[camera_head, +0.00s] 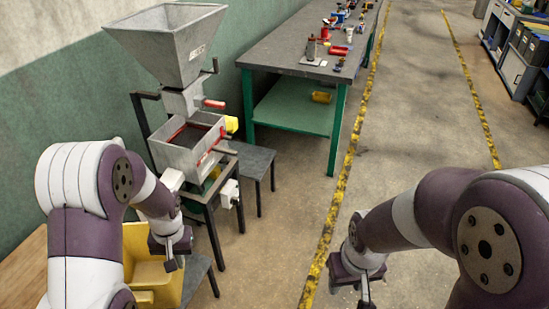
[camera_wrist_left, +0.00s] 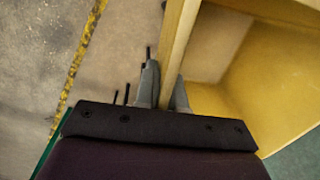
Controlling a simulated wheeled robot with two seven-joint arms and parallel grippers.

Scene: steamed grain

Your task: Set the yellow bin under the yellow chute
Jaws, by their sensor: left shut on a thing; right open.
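The yellow bin (camera_head: 158,283) is at the lower left of the head view, partly hidden by my left arm. My left gripper (camera_head: 171,258) is at its right side. In the left wrist view, the fingers of my left gripper (camera_wrist_left: 164,92) straddle the thin wall of the yellow bin (camera_wrist_left: 275,75), shut on it. The visible inside of the bin looks empty. My right gripper (camera_head: 364,292) is open and empty at the lower right.
A low dark stand (camera_head: 252,160) is beside the machine. A wooden surface (camera_head: 25,265) lies at the lower left. The floor in the middle is clear.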

